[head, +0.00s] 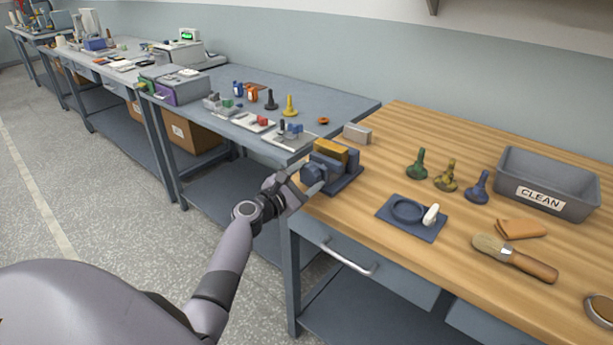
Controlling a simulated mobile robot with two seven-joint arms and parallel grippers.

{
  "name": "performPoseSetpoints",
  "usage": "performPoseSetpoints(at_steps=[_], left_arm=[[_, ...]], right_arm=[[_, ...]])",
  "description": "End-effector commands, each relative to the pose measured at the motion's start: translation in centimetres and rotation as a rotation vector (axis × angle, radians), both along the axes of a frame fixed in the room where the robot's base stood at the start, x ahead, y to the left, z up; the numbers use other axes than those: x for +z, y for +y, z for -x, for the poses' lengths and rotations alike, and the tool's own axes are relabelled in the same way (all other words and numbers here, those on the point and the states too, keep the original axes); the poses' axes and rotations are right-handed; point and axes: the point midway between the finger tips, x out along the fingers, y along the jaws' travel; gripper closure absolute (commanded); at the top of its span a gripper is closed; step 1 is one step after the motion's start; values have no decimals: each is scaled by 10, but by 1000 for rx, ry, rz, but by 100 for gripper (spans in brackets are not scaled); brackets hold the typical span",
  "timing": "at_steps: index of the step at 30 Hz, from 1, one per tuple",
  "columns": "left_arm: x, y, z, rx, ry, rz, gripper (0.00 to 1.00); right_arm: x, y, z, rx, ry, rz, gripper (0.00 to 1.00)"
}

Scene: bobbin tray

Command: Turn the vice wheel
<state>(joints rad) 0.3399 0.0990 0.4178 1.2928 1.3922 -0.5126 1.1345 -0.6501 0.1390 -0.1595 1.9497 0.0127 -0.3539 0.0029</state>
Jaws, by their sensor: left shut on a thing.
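The vice (345,178) is dark blue-grey and stands at the left front corner of the wooden bench. A yellow-brown block (330,151) sits in its jaws. The vice wheel (314,172) is on the side of the vice facing my arm. My left gripper (302,182) reaches it from the lower left and is shut on it. The fingers partly cover the wheel, and their exact grip on its rim is too small to make out. My right gripper is out of view.
On the wooden bench (450,258) are a blue plate with a ring (381,214), green (415,164), yellow and blue knobbed pieces, a brush (515,258), a tan cloth (522,229) and a grey CLEAN bin (547,181). A drawer handle (348,259) juts out below the front edge.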

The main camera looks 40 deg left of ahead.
Motion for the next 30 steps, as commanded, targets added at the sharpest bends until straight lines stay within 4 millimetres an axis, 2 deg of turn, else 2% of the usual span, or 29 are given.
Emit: performPoseSetpoints(at_steps=[16, 17, 18, 19, 30], left_arm=[[-1, -1, 0, -2, 4, 24, 70], [-2, -1, 0, -2, 4, 24, 29], [-1, -1, 0, -2, 4, 24, 16], [-1, -1, 0, -1, 4, 24, 14], [-1, 0, 4, 0, 3, 21, 14]], right_arm=[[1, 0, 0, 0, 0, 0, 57], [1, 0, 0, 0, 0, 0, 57], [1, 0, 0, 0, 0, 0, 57], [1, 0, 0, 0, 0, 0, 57], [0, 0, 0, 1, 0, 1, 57]])
